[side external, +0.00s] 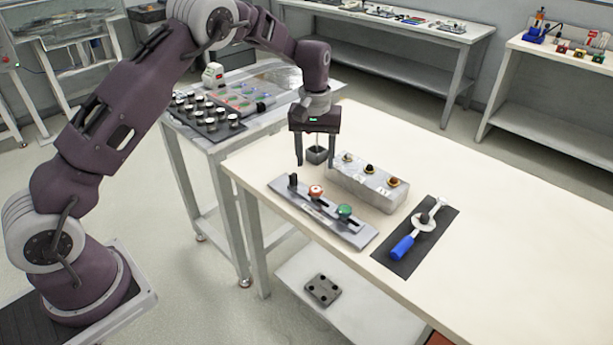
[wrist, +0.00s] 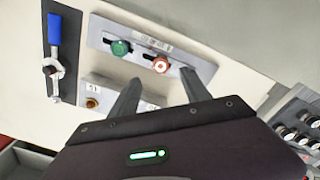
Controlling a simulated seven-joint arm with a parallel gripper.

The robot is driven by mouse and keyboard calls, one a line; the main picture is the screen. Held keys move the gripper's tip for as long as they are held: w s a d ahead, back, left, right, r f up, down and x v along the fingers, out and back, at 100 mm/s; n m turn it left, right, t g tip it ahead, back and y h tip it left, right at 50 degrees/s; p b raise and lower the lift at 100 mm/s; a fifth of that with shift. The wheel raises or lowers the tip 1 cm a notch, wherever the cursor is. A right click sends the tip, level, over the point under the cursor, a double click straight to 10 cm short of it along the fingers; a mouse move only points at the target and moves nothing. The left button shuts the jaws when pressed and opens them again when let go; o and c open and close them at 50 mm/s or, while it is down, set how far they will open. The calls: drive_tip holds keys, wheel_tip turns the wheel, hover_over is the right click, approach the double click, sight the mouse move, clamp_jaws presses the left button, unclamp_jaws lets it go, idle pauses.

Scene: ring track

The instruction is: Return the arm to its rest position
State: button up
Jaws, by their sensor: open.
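My gripper (side external: 315,163) hangs with its fingers pointing down over the far left part of the white table (side external: 480,262). The two fingers stand apart with nothing held between them. In the wrist view my gripper (wrist: 160,86) also shows its fingers apart.
A grey block with several knobs (side external: 365,184) and a small dark cup (side external: 316,155) are close to the gripper. A blue-handled tool (side external: 403,247) lies on a dark mat (side external: 431,249). A side table with a knob panel (side external: 207,116) stands behind. The table's right side is clear.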

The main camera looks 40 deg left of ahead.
drive_tip(key=s+d+r+m+t, duration=0.2)
drive_tip(key=s+r, duration=0.7)
drive_tip(key=r, duration=0.1)
drive_tip(key=s+d+r+m+t, duration=0.1)
drive_tip(key=s+d+r, duration=0.1)
drive_tip(key=s+r, duration=0.8)
drive_tip(key=s+m+t, duration=0.2)
drive_tip(key=s+m, duration=0.2)
drive_tip(key=s, duration=1.3)
drive_tip(key=shift+d+f, duration=0.3)
drive_tip(key=shift+d, duration=0.1)
